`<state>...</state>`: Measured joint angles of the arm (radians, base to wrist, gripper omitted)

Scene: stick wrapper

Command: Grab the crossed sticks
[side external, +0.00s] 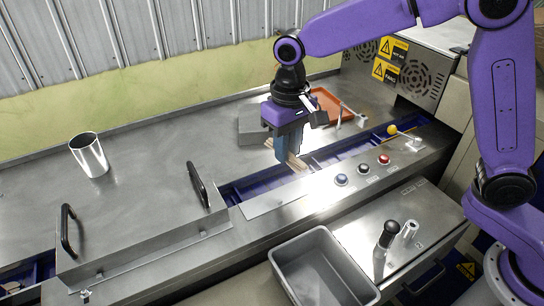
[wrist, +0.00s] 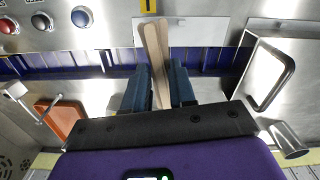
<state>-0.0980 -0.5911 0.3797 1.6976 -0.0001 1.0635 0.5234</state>
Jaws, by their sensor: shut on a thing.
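The crossed sticks (wrist: 156,48) are flat, pale wooden sticks. In the wrist view they overlap at a slight angle and stick out between the blue fingers of my gripper (wrist: 161,85). In the side view the sticks (side external: 296,161) show as a small tan piece at the fingertips of my gripper (side external: 288,150), above the blue channel. My gripper is shut on the sticks. Their lower ends are hidden between the fingers. I cannot tell whether they still touch the channel.
A blue channel (side external: 245,187) runs along the steel machine, with buttons (side external: 341,180) in front. A grey bin (side external: 318,270) stands at the front. A metal cup (side external: 90,158), a black-handled cover (side external: 150,225), an orange tray (side external: 328,103) and a grey block (side external: 251,131) are around.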

